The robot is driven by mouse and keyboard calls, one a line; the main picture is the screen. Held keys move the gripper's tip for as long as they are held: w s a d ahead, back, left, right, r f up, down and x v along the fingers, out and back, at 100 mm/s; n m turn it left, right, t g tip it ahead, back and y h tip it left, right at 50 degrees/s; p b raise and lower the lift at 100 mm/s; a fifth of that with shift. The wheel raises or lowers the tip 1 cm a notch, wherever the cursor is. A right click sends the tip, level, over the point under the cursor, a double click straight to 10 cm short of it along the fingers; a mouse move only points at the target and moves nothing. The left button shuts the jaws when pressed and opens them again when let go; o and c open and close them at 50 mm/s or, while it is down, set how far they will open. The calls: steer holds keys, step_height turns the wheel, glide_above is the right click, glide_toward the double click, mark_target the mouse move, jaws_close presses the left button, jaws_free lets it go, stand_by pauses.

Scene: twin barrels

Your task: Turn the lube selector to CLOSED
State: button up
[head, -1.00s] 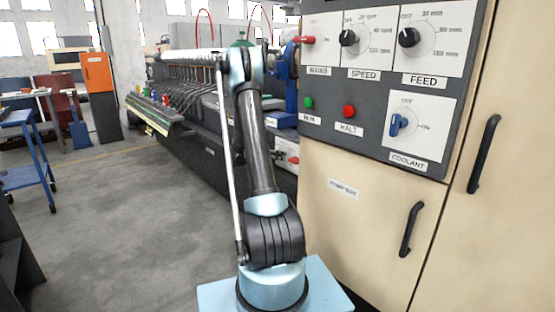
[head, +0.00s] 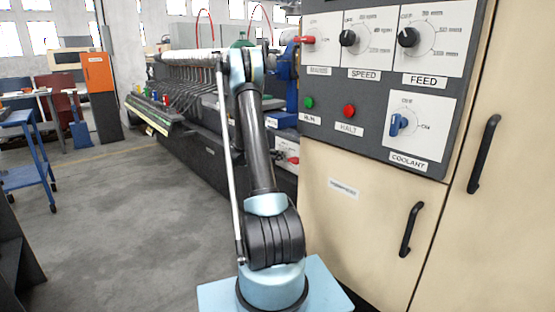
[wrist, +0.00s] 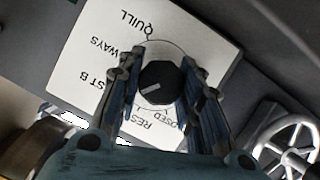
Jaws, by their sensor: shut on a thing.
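The lube selector is a black knob (wrist: 160,84) with a white pointer line, on a white plate (wrist: 85,60) that shows upside down in the wrist view. The visible lettering reads QUILL, WAYS, ST B, RES and a partly covered OSED. The pointer line aims left and slightly down, on the ST B and RES side. My gripper (wrist: 164,92) is shut on the knob, with one finger at its left side and one at its right. The fingers cover part of the plate and lettering. I cannot make out the selector or my gripper in the head view.
A spoked handwheel (wrist: 287,140) stands close to the right of my gripper in the wrist view. In the head view, a control panel (head: 380,120) with SPEED, FEED and COOLANT knobs is right of my arm. Open floor (head: 130,220) lies to the left.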

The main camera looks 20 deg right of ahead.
steer(key=n, duration=0.1)
steer(key=n+g+h, duration=0.1)
steer(key=shift+w+a+n, duration=0.1)
steer(key=shift+w+n, duration=0.15)
steer(key=shift+n, duration=0.05)
steer(key=n+g+h, duration=0.1)
steer(key=n, duration=0.2)
steer(key=shift+f+g, duration=0.1)
steer(key=shift+g, duration=0.2)
steer(key=n+h, duration=0.2)
steer(key=n, duration=0.2)
steer(key=shift+a+f+g, duration=0.1)
steer(key=shift+g, duration=0.3)
steer(key=shift+n+h, duration=0.7)
steer(key=shift+n, duration=1.1)
steer(key=shift+s, duration=0.1)
steer(key=o, duration=1.1)
steer(key=a, duration=0.8)
steer(key=a+f, duration=0.1)
steer(key=a, duration=0.2)
steer(key=shift+w+a+f, duration=0.1)
steer(key=shift+w+a, duration=0.2)
steer(key=shift+a, duration=0.1)
